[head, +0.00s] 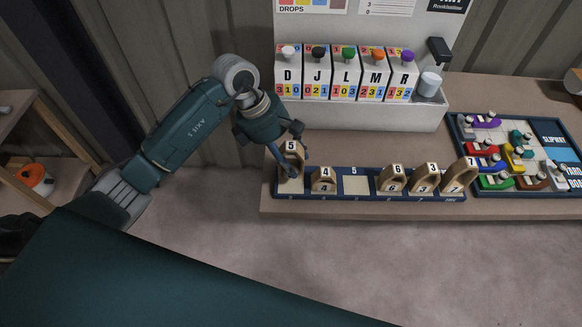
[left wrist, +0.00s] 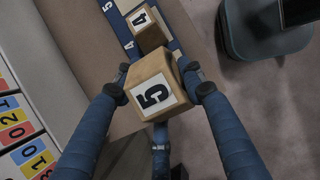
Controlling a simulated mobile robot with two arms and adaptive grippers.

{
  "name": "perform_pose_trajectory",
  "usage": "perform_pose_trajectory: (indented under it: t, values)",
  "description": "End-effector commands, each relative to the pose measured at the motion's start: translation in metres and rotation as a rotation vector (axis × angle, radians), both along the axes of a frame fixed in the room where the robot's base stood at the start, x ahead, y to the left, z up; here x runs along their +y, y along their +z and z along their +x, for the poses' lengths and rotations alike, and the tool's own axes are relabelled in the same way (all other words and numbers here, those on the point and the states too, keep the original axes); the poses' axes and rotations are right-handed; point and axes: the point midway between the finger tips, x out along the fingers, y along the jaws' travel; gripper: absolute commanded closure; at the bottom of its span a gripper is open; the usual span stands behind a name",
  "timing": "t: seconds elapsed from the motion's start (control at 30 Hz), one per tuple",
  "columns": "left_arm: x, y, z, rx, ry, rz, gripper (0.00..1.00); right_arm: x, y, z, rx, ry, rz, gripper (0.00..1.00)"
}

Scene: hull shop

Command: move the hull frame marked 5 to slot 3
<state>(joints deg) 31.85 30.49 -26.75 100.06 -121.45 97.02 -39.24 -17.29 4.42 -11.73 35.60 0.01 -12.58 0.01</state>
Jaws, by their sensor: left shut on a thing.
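The wooden hull frame marked 5 (head: 291,148) is at the left end of the dark blue slotted rack (head: 335,197). My left gripper (head: 291,160) is shut on this frame, its fingers on either side. The left wrist view shows the fingers pressed on the block marked 5 (left wrist: 155,93). The frame is over the leftmost slot, whose number I cannot read; I cannot tell whether its base touches the rack. The frame marked 4 (head: 324,179) stands just to its right. The slot marked 5 (head: 354,184) is empty. My right gripper is not in view.
More wooden frames, including one marked 6 (head: 396,181), stand in the rack's right part. A white holder (head: 370,117) with lettered boxes is behind the rack. A blue tray (head: 457,125) of coloured pieces is at right. The bench's front edge is close to the rack.

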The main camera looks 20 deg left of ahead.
Motion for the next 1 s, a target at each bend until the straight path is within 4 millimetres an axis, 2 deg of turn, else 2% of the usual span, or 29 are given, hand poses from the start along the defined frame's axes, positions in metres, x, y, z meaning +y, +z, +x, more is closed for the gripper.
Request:
perform_pose_trajectory:
  t: [0.2,0.5,0.87,0.9,1.0]
  values:
    - [-0.001,-0.016,0.001,0.0,0.001,-0.002,0.89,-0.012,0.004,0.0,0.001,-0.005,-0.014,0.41]
    - [0.0,-0.054,0.0,0.0,0.002,-0.001,0.89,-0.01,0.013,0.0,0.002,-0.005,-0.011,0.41]
    - [0.0,-0.061,0.001,-0.002,0.0,0.001,0.89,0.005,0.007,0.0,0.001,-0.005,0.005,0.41]
    - [0.0,-0.06,0.001,-0.002,0.001,0.001,0.56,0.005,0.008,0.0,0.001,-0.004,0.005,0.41]
    - [0.0,-0.059,0.001,-0.001,0.0,0.0,0.41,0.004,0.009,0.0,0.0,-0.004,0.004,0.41]
